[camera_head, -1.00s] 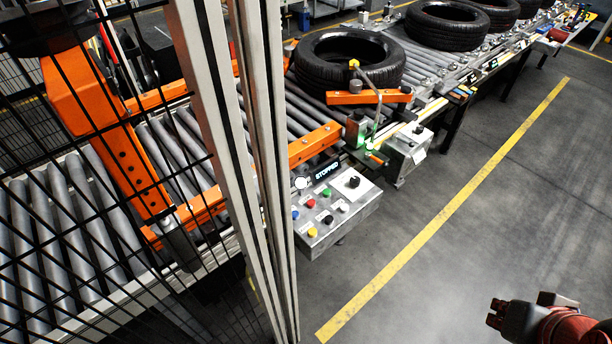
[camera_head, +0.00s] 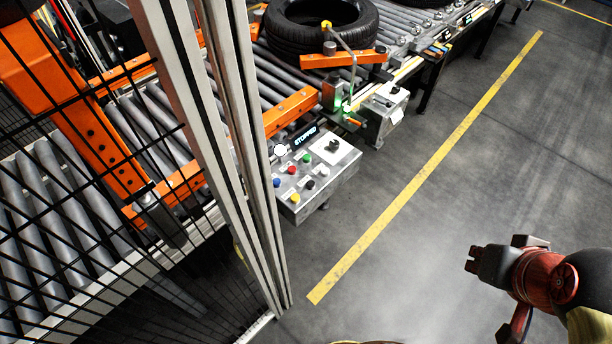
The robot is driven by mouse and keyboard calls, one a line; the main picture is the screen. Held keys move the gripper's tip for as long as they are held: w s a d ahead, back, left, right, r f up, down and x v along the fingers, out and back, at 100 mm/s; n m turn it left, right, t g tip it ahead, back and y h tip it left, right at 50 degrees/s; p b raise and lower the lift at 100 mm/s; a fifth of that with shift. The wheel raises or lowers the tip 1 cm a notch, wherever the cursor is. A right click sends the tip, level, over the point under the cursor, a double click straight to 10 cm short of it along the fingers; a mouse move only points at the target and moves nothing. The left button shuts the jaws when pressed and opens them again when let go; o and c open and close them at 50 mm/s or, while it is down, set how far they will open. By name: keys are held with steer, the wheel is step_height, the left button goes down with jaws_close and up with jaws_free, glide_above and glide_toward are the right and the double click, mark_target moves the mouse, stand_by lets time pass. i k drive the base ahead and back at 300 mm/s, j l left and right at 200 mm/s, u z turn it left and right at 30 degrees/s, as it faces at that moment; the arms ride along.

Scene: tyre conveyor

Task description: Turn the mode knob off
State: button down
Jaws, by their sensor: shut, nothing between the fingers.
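The mode knob (camera_head: 333,147) appears to be the black knob on a white plate, at the upper right of a grey control panel (camera_head: 325,188). It is too small to tell which way it points. The panel's display (camera_head: 305,137) reads "STOPPED". Green, red, blue and yellow buttons sit on the panel with some black and white ones. My gripper (camera_head: 474,262) is at the lower right, over the floor, shut and empty. It is well apart from the panel, to its right and nearer to me.
A metal post (camera_head: 215,130) and black mesh fence stand just left of the panel. Behind it runs a roller conveyor with a tyre (camera_head: 322,30) and orange bars. A second grey box (camera_head: 383,115) stands beyond the panel. The floor around the yellow line (camera_head: 425,170) is clear.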

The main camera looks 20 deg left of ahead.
mark_target(334, 144)
steer(key=i+j+u, duration=0.1)
steer(key=i+u, duration=0.35)
steer(key=u, duration=0.25)
steer(key=i+u, duration=0.35)
steer(key=k, duration=0.1)
